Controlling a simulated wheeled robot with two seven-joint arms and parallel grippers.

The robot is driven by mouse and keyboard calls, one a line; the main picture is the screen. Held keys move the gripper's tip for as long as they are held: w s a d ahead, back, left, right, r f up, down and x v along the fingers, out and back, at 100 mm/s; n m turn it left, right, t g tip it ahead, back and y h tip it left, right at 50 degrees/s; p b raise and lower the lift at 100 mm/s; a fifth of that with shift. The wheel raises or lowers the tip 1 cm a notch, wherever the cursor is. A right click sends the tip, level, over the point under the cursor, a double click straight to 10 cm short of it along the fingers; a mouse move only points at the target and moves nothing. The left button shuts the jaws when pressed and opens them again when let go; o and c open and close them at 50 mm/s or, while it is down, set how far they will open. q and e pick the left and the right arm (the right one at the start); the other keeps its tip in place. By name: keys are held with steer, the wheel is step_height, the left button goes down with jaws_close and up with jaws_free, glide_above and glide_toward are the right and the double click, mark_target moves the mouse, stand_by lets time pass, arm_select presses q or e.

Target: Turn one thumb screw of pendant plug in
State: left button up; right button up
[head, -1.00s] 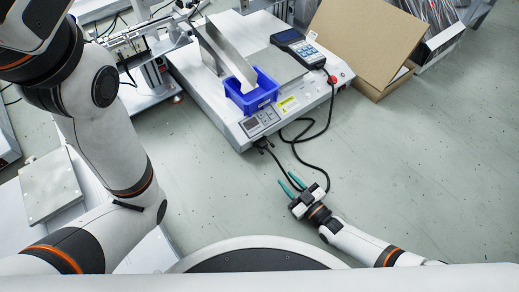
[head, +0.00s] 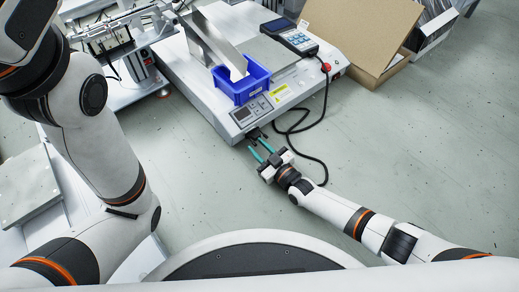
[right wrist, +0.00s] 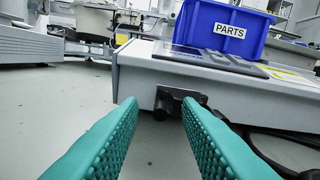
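The pendant plug (head: 256,134) is a dark connector at the front face of the white machine base, below its small control panel. In the right wrist view the plug (right wrist: 180,101) sits at a dark plate under the base's edge, partly behind the right finger. A dark round knob shows at its left side. My right gripper (head: 258,148) has teal ribbed fingers spread apart, pointing at the plug from close in front. Its fingers also show in the right wrist view (right wrist: 160,110), with nothing between them. My left arm is at the left; its gripper is out of view.
A blue PARTS bin (head: 240,84) stands on the machine base (head: 215,108). A handheld pendant (head: 290,37) lies on top. A black cable (head: 323,115) loops beside my right gripper. A cardboard box (head: 362,35) stands at the upper right. The floor at right is clear.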

jaws_close()
steer(key=shift+m, duration=2.9)
jaws_free()
steer(key=shift+d, duration=0.1)
